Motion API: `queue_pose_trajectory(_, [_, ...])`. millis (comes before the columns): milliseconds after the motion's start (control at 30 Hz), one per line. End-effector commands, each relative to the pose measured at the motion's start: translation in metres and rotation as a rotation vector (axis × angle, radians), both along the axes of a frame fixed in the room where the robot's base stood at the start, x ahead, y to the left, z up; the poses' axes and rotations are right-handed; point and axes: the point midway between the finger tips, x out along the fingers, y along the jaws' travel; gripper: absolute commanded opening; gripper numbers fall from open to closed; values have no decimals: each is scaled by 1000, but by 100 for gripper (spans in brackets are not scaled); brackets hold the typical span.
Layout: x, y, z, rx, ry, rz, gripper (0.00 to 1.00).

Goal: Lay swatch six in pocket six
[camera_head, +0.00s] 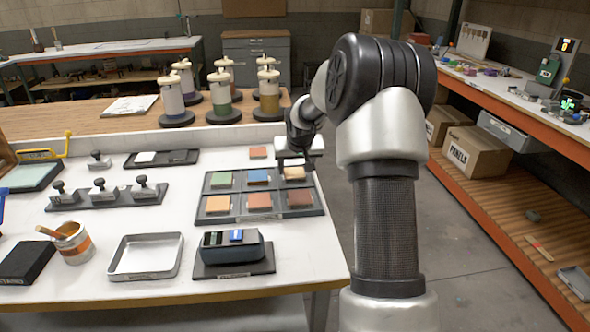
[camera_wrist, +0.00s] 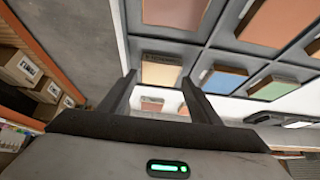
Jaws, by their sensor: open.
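The dark tray (camera_head: 239,217) has six pockets in two rows, each showing a colored swatch. The far row holds a green swatch (camera_head: 221,180), a blue swatch (camera_head: 258,177) and a tan swatch (camera_head: 293,174). The near row holds an ochre swatch (camera_head: 217,204), an orange swatch (camera_head: 258,201) and a brown swatch (camera_head: 299,198). A loose orange-brown swatch (camera_head: 258,153) lies behind the tray. My gripper (camera_head: 294,163) is open and empty at the tan swatch's far edge. In the wrist view, the fingertips (camera_wrist: 158,80) flank the tan swatch (camera_wrist: 161,73). I cannot read which swatch or pocket is six.
A dark device (camera_head: 232,252) and a shallow metal tray (camera_head: 146,256) stand nearer. Stamps on a holder (camera_head: 107,196) stand left. Several bottles (camera_head: 222,98) stand behind on a wooden surface. White tabletop is clear around the loose swatch.

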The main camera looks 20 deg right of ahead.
Motion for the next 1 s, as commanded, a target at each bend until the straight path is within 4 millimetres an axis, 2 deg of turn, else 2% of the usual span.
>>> queue_pose_trajectory(33, [-5,1,12,-2,-4,-1,57])
queue_pose_trajectory(200, [-26,6,45,-1,-4,-1,57])
queue_pose_trajectory(433, [-46,13,77,-1,-2,-1,57])
queue_pose_trajectory(600, [-53,15,86,0,0,-1,57])
queue_pose_trajectory(1000, [-56,16,92,-4,-6,-2,57])
